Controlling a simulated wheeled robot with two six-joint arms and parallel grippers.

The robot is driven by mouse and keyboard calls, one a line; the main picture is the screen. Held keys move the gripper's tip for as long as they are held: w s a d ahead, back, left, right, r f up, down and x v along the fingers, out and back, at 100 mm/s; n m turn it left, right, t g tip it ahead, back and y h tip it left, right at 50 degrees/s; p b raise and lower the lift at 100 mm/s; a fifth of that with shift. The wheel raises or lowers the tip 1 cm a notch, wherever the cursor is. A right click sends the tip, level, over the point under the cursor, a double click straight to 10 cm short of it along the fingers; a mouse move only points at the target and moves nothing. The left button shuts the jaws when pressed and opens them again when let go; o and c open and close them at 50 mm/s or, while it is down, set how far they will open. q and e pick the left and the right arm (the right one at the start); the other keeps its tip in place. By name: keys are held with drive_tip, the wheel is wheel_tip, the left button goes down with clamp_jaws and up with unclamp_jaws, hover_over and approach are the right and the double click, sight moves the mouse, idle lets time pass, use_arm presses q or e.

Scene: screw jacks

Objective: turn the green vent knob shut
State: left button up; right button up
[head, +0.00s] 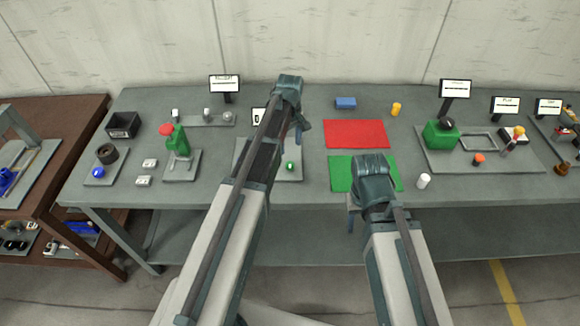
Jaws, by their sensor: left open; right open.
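A small green knob (290,166), which looks like the vent knob, is on a grey plate (291,177) near the middle of the bench. My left arm hides much of this plate and whatever else stands on it. My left gripper (303,129) is open and hangs beyond the knob, a little to its right in the picture. It looks apart from the knob, and its fingertips are partly hidden. My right gripper (350,226) is open and empty by the bench's front edge, below the green mat. It is mostly hidden by its own wrist.
A red mat (356,133) and a green mat (339,174) lie right of the knob. A red-topped green jack (179,142) stands left. A green block (440,135) is on a right-hand plate. A white cylinder (424,181) stands near the front edge.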

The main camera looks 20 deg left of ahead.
sight(290, 164)
use_arm(q)
wheel_tip(290, 164, down, 10)
drive_tip(key=b, duration=0.8)
drive_tip(key=shift+r, duration=0.25)
clamp_jaws()
